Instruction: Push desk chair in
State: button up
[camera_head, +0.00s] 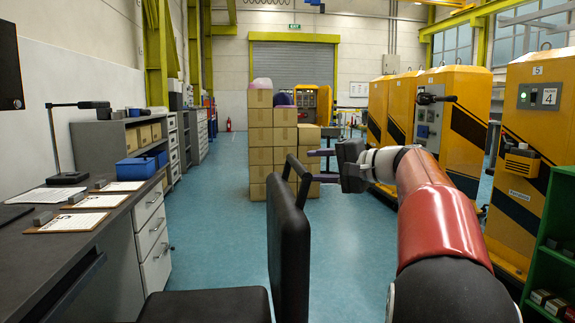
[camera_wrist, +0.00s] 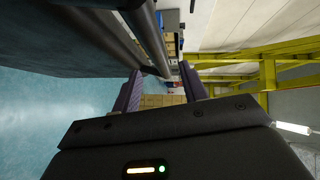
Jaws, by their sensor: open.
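The black desk chair (camera_head: 290,245) stands in the lower middle of the head view. Its upright backrest is on the right and its seat (camera_head: 205,306) reaches left toward the desk. The dark desk (camera_head: 75,245) runs along the left side. My gripper (camera_head: 312,165) is open at the top of the backrest, with its fingers pointing left. The wrist view also shows my gripper (camera_wrist: 160,82) with its fingers apart. A dark bar of the chair (camera_wrist: 148,35) lies close to the fingertips there. I cannot tell whether they touch it.
Clipboards (camera_head: 70,221) and a lamp (camera_head: 65,178) are on the desk. Drawers (camera_head: 152,240) stand under it, left of the chair. Stacked cardboard boxes (camera_head: 260,140) are behind the chair. Yellow cabinets (camera_head: 455,120) and a green shelf (camera_head: 550,240) line the right. Blue floor is open around the chair.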

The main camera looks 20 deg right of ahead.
aim_at(297, 167)
jog(key=p+x, duration=0.1)
jog(key=x, duration=0.5)
jog(key=shift+w+a, duration=0.2)
jog(key=shift+w, duration=0.05)
grip_shut()
jog(key=shift+f, duration=0.1)
